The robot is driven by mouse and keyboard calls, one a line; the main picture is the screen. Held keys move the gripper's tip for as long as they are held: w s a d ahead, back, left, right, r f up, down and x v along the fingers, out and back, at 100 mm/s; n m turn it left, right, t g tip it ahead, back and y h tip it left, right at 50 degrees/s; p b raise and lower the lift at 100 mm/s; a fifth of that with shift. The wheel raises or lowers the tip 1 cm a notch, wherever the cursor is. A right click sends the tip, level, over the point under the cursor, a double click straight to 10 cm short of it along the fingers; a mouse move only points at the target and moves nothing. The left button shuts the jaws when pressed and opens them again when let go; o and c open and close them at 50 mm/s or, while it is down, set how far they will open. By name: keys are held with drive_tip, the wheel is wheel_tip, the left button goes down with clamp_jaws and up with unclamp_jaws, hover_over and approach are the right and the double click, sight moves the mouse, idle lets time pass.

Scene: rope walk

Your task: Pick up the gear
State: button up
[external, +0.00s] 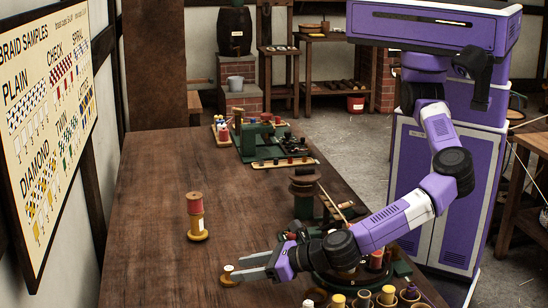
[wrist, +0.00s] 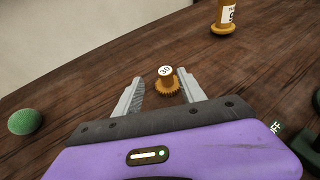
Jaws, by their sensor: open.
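The gear (wrist: 168,86) is a small brass-coloured toothed wheel with a hub on top, and the hub's white face reads 30. In the wrist view it stands on the wooden table between the two fingers, closer to the right one. My gripper (wrist: 160,92) is open, with one grey finger on each side of the gear. In the external view my gripper (external: 243,269) is low over the table. I cannot tell whether a finger touches the gear.
A yellow bobbin (external: 196,222) with a red top stands behind the gear; its base also shows in the wrist view (wrist: 229,24). Several pots (external: 388,294) stand at the front right. The table's left side (external: 140,230) is clear.

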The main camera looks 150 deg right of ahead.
sight(220, 280)
drive_tip(key=shift+s+d+f, duration=0.1)
drive_tip(key=shift+s+f, duration=0.05)
drive_tip(key=shift+f, duration=0.2)
drive_tip(key=shift+d+f, duration=0.2)
drive_tip(key=shift+d, duration=0.15)
drive_tip(key=x, duration=0.7)
drive_tip(key=shift+s+d+r, duration=0.1)
drive_tip(key=shift+s+r, duration=0.05)
drive_tip(key=shift+s, duration=0.05)
clamp_jaws()
